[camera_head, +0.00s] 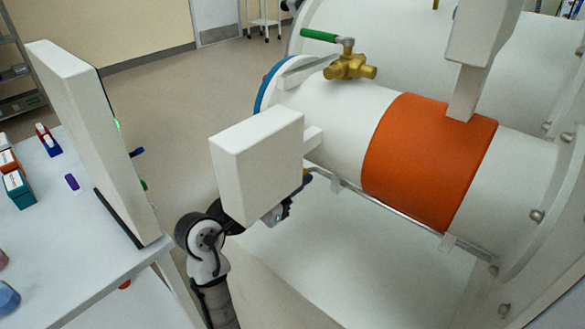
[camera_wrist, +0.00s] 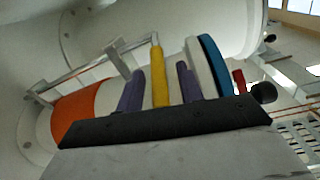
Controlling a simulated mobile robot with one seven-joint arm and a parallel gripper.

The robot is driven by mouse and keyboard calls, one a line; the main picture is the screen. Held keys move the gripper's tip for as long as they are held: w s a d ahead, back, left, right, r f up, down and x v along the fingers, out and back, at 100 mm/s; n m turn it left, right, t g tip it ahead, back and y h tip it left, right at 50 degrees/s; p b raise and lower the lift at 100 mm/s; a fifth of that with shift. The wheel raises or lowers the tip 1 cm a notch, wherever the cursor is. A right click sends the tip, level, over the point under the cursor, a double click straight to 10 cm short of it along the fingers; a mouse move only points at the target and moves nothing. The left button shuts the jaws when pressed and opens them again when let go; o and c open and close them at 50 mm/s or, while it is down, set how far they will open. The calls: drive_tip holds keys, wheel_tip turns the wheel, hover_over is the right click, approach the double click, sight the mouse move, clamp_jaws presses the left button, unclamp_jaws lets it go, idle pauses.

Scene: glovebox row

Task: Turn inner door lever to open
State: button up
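My gripper (camera_wrist: 160,82) has two purple fingers standing on either side of a yellow lever (camera_wrist: 159,78) in the wrist view. Gaps show between the lever and both fingers, so the gripper looks open around it. A metal stem shows at the lever's tip. In the head view my gripper (camera_head: 304,183) is mostly hidden behind a white box, low beside the white chamber (camera_head: 340,120); only a bit of purple and yellow shows. A round white end with a blue edge (camera_head: 266,85) closes the chamber's left end; the blue edge (camera_wrist: 209,62) also shows right of the fingers.
The white box (camera_head: 258,165) stands close in front of my gripper. A metal rail (camera_head: 400,220) runs under the chamber's orange band (camera_head: 425,160). A green-handled brass valve (camera_head: 345,60) sits on top. A table (camera_head: 70,240) with a white panel stands left; floor shows between.

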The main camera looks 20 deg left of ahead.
drive_tip(key=shift+w, duration=0.2)
clamp_jaws()
